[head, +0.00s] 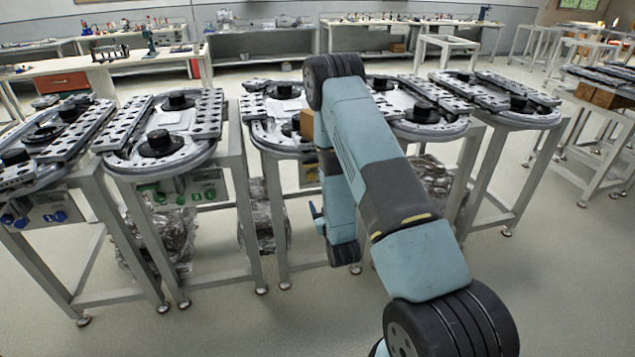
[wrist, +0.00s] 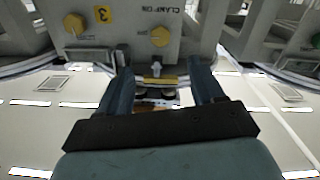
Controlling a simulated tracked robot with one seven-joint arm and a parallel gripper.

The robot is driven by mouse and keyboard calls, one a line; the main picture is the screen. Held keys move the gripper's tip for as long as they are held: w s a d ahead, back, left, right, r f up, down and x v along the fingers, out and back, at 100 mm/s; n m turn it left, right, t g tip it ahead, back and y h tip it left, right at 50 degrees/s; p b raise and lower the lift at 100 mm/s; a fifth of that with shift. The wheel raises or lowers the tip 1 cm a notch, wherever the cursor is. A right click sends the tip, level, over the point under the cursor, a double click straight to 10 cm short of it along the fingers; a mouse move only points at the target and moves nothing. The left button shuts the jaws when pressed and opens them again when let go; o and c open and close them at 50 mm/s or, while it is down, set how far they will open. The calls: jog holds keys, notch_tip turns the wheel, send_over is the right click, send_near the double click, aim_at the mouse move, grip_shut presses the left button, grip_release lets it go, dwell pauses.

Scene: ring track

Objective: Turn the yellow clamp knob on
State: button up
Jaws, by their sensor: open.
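In the wrist view, a round yellow knob (wrist: 160,36) sits on a pale panel (wrist: 128,40), beside lettering that seems to read "CLAMP ON". A second yellow knob (wrist: 76,24) is to its left on the same panel. My gripper (wrist: 162,74) is open, its two dark blue fingers apart with nothing held between them. The fingers point at the panel, and the lettered knob appears beyond the gap, apart from them.
A small metal part (wrist: 157,68) with a yellow strip shows between the fingers. In the head view, ring-track tables (head: 165,140) stand in a row on metal legs, with wrapped bundles (head: 165,225) beneath. The front floor is clear.

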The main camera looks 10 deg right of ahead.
aim_at(312, 179)
jog(key=w, duration=1.3)
jog(key=shift+w, duration=0.35)
jog(key=shift+c, duration=0.3)
